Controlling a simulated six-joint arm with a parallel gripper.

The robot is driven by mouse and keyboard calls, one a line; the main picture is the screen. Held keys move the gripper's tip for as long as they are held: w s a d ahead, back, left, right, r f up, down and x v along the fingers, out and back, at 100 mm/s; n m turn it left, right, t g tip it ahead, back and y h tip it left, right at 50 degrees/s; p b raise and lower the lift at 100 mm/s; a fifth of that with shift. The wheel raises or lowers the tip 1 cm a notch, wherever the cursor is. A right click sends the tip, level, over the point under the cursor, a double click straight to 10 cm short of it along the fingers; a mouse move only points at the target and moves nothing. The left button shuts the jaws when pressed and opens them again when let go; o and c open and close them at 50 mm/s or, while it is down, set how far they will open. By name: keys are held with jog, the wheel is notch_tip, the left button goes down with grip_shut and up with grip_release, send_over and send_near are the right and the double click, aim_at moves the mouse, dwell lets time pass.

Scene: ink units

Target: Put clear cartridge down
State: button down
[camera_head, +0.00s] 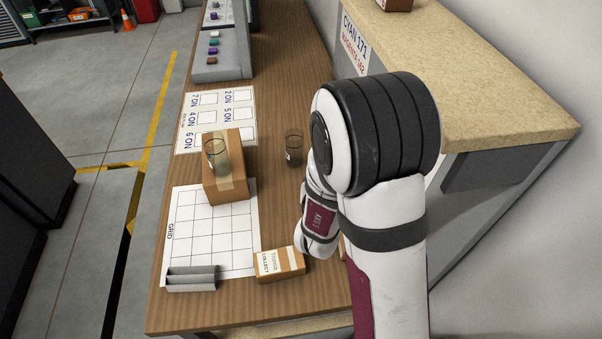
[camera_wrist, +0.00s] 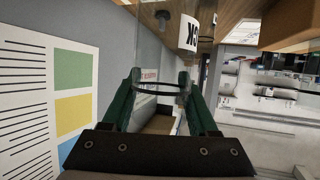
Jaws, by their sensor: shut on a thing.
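My arm hides my gripper there, and I cannot tell whether the cartridge's base touches the table. Another clear cartridge (camera_head: 216,156) stands upright on the cardboard box (camera_head: 226,187).
The wooden table (camera_head: 277,205) holds a white grid sheet (camera_head: 213,254), a numbered sheet (camera_head: 240,98), a grey ridged holder (camera_head: 191,278) and a small labelled box (camera_head: 279,264). A grey unit with coloured knobs (camera_head: 221,57) stands at the back. A raised counter (camera_head: 470,80) borders the right.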

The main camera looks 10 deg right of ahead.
jog(key=w+a+r+n+g+y, duration=0.1)
jog(key=w+a+r+n+y, duration=0.25)
jog(key=w+a, duration=0.3)
jog(key=w+a+r+n+g+y, duration=0.1)
jog(key=w+a+r+n+y, duration=0.1)
jog(key=w+a+n+y, duration=0.45)
jog(key=w+a+r+n+y, duration=0.25)
jog(key=w+a, duration=0.35)
jog(key=a, duration=0.3)
jog(key=shift+g+y, duration=0.45)
jog(key=shift+g, duration=0.25)
jog(key=w+f, duration=0.1)
jog(key=f, duration=0.1)
jog(key=w+a+f, duration=0.1)
jog(key=f, duration=0.2)
jog(key=w+f, duration=0.1)
jog(key=f, duration=0.1)
jog(key=shift+a+f, duration=0.25)
jog(key=shift+a, duration=0.1)
jog(key=shift+f, duration=0.2)
jog(key=shift+c, duration=0.8)
grip_release()
jog(key=shift+f, duration=0.15)
